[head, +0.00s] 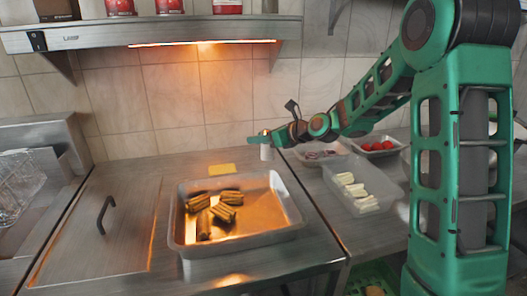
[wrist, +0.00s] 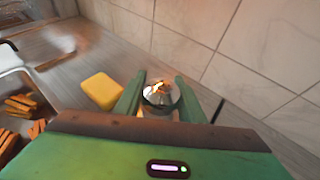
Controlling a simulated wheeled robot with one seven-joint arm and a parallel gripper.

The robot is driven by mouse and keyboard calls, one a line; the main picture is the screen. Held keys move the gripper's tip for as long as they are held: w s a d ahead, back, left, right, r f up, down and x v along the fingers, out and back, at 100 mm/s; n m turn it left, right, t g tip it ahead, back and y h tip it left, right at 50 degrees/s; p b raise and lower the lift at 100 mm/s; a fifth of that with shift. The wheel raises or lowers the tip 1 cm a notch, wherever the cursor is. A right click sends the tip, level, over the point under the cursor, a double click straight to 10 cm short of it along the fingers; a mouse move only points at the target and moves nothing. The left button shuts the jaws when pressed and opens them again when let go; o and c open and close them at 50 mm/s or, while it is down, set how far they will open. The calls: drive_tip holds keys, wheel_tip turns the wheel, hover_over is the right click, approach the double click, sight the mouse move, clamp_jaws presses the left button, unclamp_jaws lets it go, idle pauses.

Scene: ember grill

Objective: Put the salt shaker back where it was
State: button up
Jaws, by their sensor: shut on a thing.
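The salt shaker (wrist: 158,95) shows in the wrist view as a round, shiny metal top between my two green fingers. My gripper (wrist: 159,97) is shut on it. In the head view, my gripper (head: 259,139) is at the back of the counter near the tiled wall, and the shaker's pale body (head: 266,153) shows just below the fingers. The shaker looks upright. I cannot tell whether its base touches the counter.
A yellow block (head: 222,169) lies left of the shaker, also in the wrist view (wrist: 102,90). A metal tray (head: 181,231) with browned pieces is in front. Containers of white pieces (head: 333,182) and red items (head: 361,146) stand right. A lit shelf (head: 200,35) hangs above.

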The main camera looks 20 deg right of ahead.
drive_tip(key=shift+w+d+f, duration=0.15)
drive_tip(key=shift+d+f, duration=0.1)
drive_tip(key=shift+f, duration=0.55)
drive_tip(key=shift+w+d+f, duration=0.15)
drive_tip(key=shift+d+f, duration=0.05)
drive_tip(key=shift+f, duration=0.65)
drive_tip(key=shift+w+d+f, duration=0.15)
drive_tip(key=shift+d+f, duration=0.1)
drive_tip(key=shift+f, duration=0.55)
drive_tip(key=shift+f, duration=0.1)
drive_tip(key=o, duration=1.2)
drive_tip(key=shift+s+d+r, duration=0.15)
drive_tip(key=shift+r, duration=0.05)
drive_tip(key=v, duration=1.1)
drive_tip(key=shift+s+d, duration=0.15)
drive_tip(key=shift+d, duration=0.05)
